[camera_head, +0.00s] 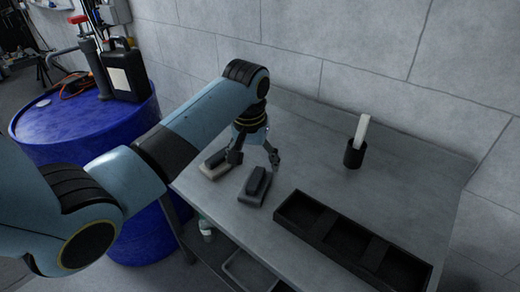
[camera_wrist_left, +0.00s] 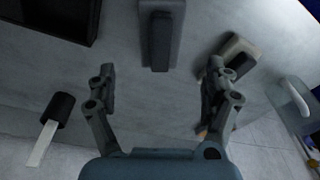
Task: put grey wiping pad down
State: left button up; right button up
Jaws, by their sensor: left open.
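The grey wiping pad (camera_head: 252,198), a grey block with a darker grip on top, lies on the grey table. It also shows at the top middle of the left wrist view (camera_wrist_left: 160,45). My left gripper (camera_head: 254,158) is open and empty just behind the pad in the head view. In the left wrist view its fingers (camera_wrist_left: 160,72) are spread wide, with the pad ahead of the gap between them and apart from both. My right gripper is not in view.
A pale pad with a dark grip (camera_head: 211,170) lies left of the grey one, close to one finger. A black compartment tray (camera_head: 320,232) is at the front right. A black cup (camera_head: 353,155) holds a white strip. A blue drum (camera_head: 70,130) stands left. The table's middle is clear.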

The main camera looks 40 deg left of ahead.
pick_arm(q)
jog(key=r, duration=0.3)
jog(key=shift+s, duration=0.2)
jog(key=shift+s+d+f, duration=0.1)
